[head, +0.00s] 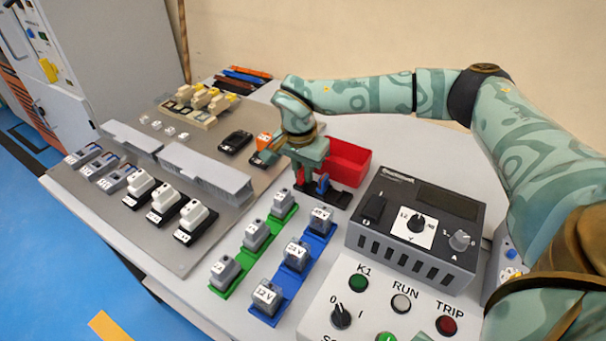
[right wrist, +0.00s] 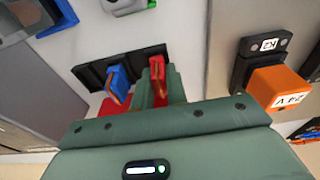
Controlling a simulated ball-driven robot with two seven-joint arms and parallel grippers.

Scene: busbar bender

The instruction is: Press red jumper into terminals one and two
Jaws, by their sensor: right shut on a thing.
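The red jumper (right wrist: 157,75) shows in the right wrist view between the fingers of my right gripper (right wrist: 155,92). My right gripper is shut on it. It is at the black holder (right wrist: 93,74), beside the blue jumper (right wrist: 118,82); I cannot tell whether it is still seated. Grey terminal blocks stand on a green strip (head: 270,222) and a blue strip (head: 311,239). I cannot read which are one and two.
A red bin (head: 349,163) stands just behind the holder. A grey control unit (head: 416,228) and a white panel (head: 375,310) with knobs and lamps stand at the right. An orange relay (right wrist: 277,88) sits in a black socket nearby. A grey board (head: 125,225) with breakers lies left.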

